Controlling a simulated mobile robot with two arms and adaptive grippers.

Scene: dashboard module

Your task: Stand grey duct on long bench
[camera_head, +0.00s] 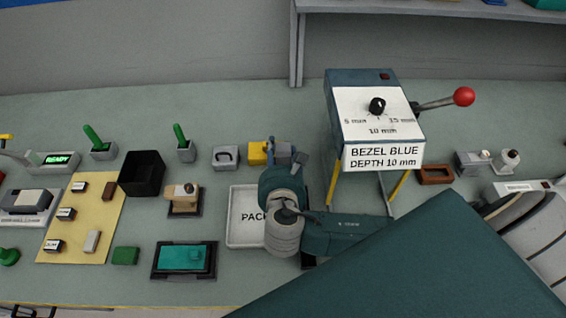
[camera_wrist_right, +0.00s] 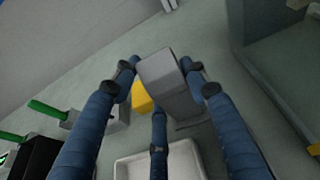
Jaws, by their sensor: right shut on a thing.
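The grey duct (camera_wrist_right: 165,75) is a plain grey block between the fingers of my right gripper (camera_wrist_right: 163,90) in the wrist view. The fingers are shut on it from both sides. In the head view a small grey part of the duct (camera_head: 283,153) shows past the gripper (camera_head: 279,172), which hides the rest. The long bench (camera_head: 240,115) is the wide grey-green surface below. The duct is over its middle, behind the white PACK tray (camera_head: 240,238). I cannot tell whether its lower end touches the bench. My left gripper is not in view.
A yellow block (camera_head: 257,153) is close to the duct's left. The bezel depth machine (camera_head: 375,120) stands to the right on yellow legs. Bare bench lies behind the duct.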

